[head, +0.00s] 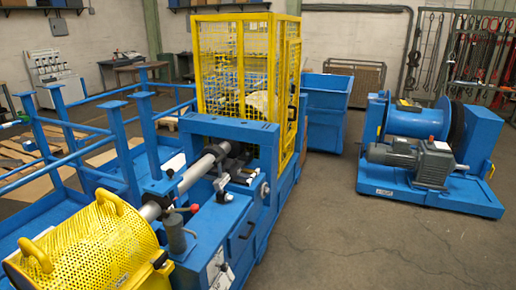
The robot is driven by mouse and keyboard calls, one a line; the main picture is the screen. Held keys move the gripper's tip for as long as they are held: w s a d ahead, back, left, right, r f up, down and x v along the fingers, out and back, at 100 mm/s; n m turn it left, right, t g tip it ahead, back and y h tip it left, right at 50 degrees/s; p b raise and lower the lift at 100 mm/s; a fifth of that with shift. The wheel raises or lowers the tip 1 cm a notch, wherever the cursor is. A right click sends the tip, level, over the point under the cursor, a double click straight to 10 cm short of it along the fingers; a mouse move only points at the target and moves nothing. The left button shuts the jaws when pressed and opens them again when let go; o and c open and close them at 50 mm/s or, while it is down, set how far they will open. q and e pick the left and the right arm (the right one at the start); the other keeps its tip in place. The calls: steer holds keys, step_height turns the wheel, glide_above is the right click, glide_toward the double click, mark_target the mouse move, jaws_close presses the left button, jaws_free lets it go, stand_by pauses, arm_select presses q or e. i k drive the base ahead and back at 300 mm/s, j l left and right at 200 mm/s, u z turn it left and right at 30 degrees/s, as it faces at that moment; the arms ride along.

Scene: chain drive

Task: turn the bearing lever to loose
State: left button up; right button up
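A blue machine (225,213) with a grey shaft (198,172) stands at lower left to centre. A short lever with a red knob (195,208) sticks up beside a dark grey cylinder (176,234) near the shaft. I cannot tell which of these is the bearing lever, and no loose marking is readable. Neither of my grippers is in view.
A yellow perforated guard (88,247) covers the machine's near left end. A yellow mesh cage (232,65) stands behind. Blue railings (65,130) are at left. A blue motor and drum unit (425,192) stands at right. Grey floor (350,235) between is clear.

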mark_target(235, 160)
steer(key=i+u, duration=0.15)
steer(key=i, duration=0.35)
steer(key=i+l+u, duration=0.2)
steer(key=i, duration=0.35)
steer(key=i+l+u, duration=0.1)
steer(key=u, duration=0.35)
steer(key=i+l+u, duration=0.1)
steer(key=u, duration=0.4)
steer(key=i+l+u, duration=0.2)
steer(key=l, duration=0.15)
steer(key=l+u, duration=0.2)
steer(key=i+l+u, duration=0.15)
steer(key=l, duration=0.35)
steer(key=i+l, duration=0.1)
steer(key=l, duration=0.7)
steer(key=i+l+u, duration=0.15)
steer(key=l, duration=0.6)
steer(key=i+l, duration=0.1)
steer(key=l, duration=0.7)
steer(key=u, duration=0.05)
